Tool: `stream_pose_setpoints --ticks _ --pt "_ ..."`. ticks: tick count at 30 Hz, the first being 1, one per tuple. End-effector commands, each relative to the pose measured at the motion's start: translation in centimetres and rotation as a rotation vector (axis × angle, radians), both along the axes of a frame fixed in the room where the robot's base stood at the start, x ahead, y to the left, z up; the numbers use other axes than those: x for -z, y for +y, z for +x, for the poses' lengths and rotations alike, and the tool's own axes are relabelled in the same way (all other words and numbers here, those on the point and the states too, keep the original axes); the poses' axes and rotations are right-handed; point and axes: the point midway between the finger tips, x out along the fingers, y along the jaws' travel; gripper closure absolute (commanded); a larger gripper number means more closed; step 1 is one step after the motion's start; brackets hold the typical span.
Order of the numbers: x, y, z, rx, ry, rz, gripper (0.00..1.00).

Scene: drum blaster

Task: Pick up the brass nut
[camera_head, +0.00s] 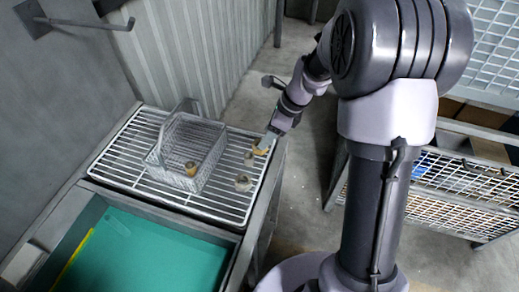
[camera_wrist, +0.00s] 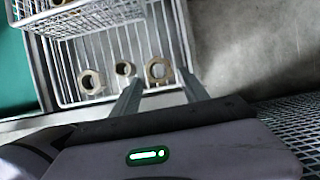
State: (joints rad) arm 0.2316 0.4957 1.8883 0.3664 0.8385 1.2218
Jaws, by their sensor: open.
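The brass nut (camera_head: 260,151) is a small yellow-brown ring on the wire rack, near its right edge in the head view. In the wrist view it is the rightmost ring (camera_wrist: 159,70), lying with its hole visible. My gripper (camera_head: 266,145) is close to it, pointing down at the rack from the right. In the wrist view my gripper (camera_wrist: 160,76) is open and empty, one finger on either side of the nut in the picture. I cannot tell how far the fingertips are above the rack.
Two paler rings (camera_wrist: 125,70) (camera_wrist: 91,81) lie on the wire rack (camera_head: 120,170) beside the brass nut. A wire basket (camera_head: 210,150) stands on the rack with a brownish ring (camera_head: 191,168) inside. A teal-bottomed tray (camera_head: 150,255) is in front. Wire shelving (camera_head: 460,195) stands at right.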

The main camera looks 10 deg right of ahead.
Motion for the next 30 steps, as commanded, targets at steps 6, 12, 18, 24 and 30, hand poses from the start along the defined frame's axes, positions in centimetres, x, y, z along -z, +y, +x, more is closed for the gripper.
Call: stream_pose_setpoints --ticks 6,12,18,24,30 --pt "4.2 1.7 0.6 -0.001 0.002 0.0 0.47" --pt "4.0 1.8 0.7 0.0 0.001 0.0 0.47" --pt "4.0 1.8 0.7 0.0 0.001 0.0 0.85" --pt "4.0 1.8 0.7 -0.001 0.0 -0.001 1.0" --pt "3.7 1.8 0.7 -0.001 0.0 -0.001 1.0"
